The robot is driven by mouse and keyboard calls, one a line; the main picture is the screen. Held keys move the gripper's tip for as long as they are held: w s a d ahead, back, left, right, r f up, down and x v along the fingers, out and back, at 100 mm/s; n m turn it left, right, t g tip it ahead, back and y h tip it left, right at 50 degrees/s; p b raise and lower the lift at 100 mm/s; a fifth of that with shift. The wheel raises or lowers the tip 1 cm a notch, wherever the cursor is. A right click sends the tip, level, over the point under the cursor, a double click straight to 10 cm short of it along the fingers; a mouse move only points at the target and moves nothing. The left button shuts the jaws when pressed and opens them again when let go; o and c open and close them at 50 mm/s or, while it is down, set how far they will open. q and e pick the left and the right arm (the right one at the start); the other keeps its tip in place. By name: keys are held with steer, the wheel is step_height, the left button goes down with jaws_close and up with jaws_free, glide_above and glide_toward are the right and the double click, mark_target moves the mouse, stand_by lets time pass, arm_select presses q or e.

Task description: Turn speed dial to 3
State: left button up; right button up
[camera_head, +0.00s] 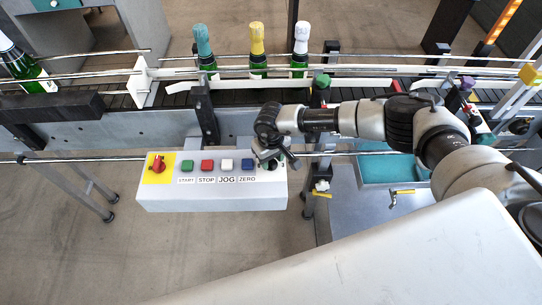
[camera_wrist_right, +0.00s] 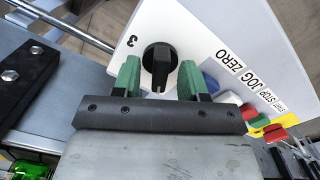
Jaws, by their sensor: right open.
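The speed dial (camera_wrist_right: 159,62) is a black knob on the white control box (camera_head: 213,199). In the right wrist view a "3" (camera_wrist_right: 122,48) is printed beside it. My right gripper (camera_wrist_right: 158,80) is open, with one green-padded finger on each side of the dial; I cannot tell whether either finger touches it. In the head view my right gripper (camera_head: 273,155) is over the right end of the box and mostly covers the dial. My left gripper is not in view.
The box also carries a red switch on yellow (camera_head: 158,164), and green (camera_head: 187,166), red (camera_head: 207,166), white (camera_head: 227,165) and blue (camera_head: 247,165) buttons left of the dial. Behind it runs a conveyor with several bottles (camera_head: 257,50). A rail (camera_head: 120,158) passes behind the box.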

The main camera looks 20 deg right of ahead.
steer(key=shift+c, duration=0.4)
jaws_close()
